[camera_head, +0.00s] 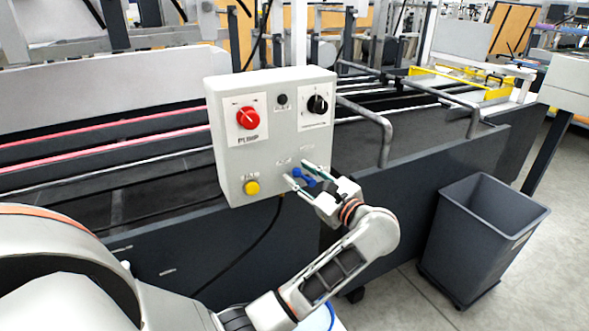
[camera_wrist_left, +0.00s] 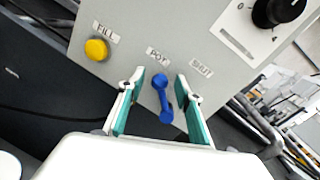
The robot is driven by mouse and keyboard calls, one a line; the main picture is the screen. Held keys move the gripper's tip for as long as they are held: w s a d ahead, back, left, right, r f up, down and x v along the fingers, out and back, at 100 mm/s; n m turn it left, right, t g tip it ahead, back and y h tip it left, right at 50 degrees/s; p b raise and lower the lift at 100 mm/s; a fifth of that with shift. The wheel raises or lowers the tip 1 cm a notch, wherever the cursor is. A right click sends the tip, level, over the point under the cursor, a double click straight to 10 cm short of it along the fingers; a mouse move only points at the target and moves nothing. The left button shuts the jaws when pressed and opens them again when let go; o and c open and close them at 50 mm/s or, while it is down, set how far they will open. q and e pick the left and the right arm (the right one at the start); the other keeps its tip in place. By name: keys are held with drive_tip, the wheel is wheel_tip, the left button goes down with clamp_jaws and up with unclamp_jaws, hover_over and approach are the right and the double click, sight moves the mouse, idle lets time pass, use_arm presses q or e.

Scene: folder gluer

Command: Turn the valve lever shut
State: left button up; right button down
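The blue valve lever (camera_head: 304,178) sits low on the right of a light grey control box (camera_head: 262,85). In the left wrist view the lever (camera_wrist_left: 163,98) is a short bar with rounded ends, its upper end near the "POT" label (camera_wrist_left: 157,55). The "SHUT" label (camera_wrist_left: 202,66) is up and to its right, the "FILL" label further left. My left gripper (camera_head: 306,175) is open at the box face, with one green-padded finger on each side of the lever. Gaps show between lever and both fingers in the wrist view. My right gripper is not seen.
The box also carries a red knob (camera_head: 248,118), a black knob (camera_head: 318,104), a small black button (camera_head: 282,99) and a yellow button (camera_head: 252,188). A curved grey rail (camera_head: 386,140) is right of the box. A dark bin (camera_head: 480,240) stands on the floor at right.

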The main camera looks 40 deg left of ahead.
use_arm(q)
drive_tip(key=shift+a, duration=0.3)
clamp_jaws()
